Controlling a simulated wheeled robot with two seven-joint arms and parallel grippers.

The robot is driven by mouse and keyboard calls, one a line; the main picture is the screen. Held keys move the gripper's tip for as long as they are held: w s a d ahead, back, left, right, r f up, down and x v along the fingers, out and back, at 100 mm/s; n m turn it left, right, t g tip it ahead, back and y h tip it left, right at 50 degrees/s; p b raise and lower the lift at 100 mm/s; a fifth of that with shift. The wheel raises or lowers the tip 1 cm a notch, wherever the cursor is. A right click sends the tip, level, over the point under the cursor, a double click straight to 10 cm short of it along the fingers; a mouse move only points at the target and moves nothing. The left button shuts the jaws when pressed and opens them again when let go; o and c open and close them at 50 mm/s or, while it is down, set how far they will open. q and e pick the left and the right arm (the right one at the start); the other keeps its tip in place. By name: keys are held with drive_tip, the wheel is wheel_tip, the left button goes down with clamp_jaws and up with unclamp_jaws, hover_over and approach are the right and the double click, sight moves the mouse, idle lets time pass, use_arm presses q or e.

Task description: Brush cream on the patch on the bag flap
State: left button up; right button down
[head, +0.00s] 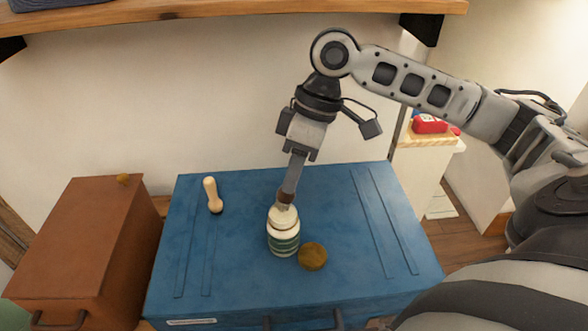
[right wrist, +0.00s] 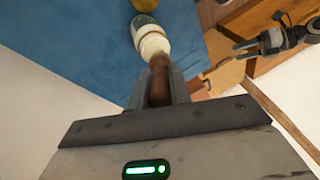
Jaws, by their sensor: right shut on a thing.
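A jar (head: 283,242) with a cream-coloured top and a green band stands on the blue chest (head: 340,190). My right gripper (head: 286,200) is right above it, pointing down, shut on a brown handle (right wrist: 159,82). The handle's lower end meets the jar's top in both views; any bristles are hidden. The jar also shows beyond the fingers in the right wrist view (right wrist: 153,42). A round brown-gold piece (head: 313,256) lies right of the jar. I cannot make out a bag flap with certainty. A dark jointed part (right wrist: 275,38), possibly my left gripper, shows at the upper right.
A wooden shelf (head: 230,12) runs overhead. The chest's right side is clear.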

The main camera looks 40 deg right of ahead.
use_arm(q)
drive_tip(key=shift+f, duration=0.1)
use_arm(e)
drive_tip(key=shift+f, duration=0.6)
idle(0.4)
use_arm(q)
drive_tip(key=shift+r+p, duration=0.55)
drive_tip(key=shift+r, duration=0.15)
use_arm(e)
drive_tip(key=shift+s+f, duration=0.1)
drive_tip(key=shift+f, duration=0.05)
idle(2.1)
wheel_tip(320, 180, up, 2)
drive_tip(key=p, duration=0.2)
drive_tip(key=shift+p, duration=0.35)
wheel_tip(320, 180, up, 2)
drive_tip(key=p, duration=0.3)
wheel_tip(320, 180, up, 3)
drive_tip(key=p, duration=0.4)
use_arm(q)
drive_tip(key=r, duration=0.1)
drive_tip(key=a+r, duration=0.1)
drive_tip(key=r+m+g, duration=0.1)
drive_tip(key=shift+s+a+y, duration=0.3)
drive_tip(key=shift+a+y, duration=0.1)
drive_tip(key=shift+w+d, duration=0.1)
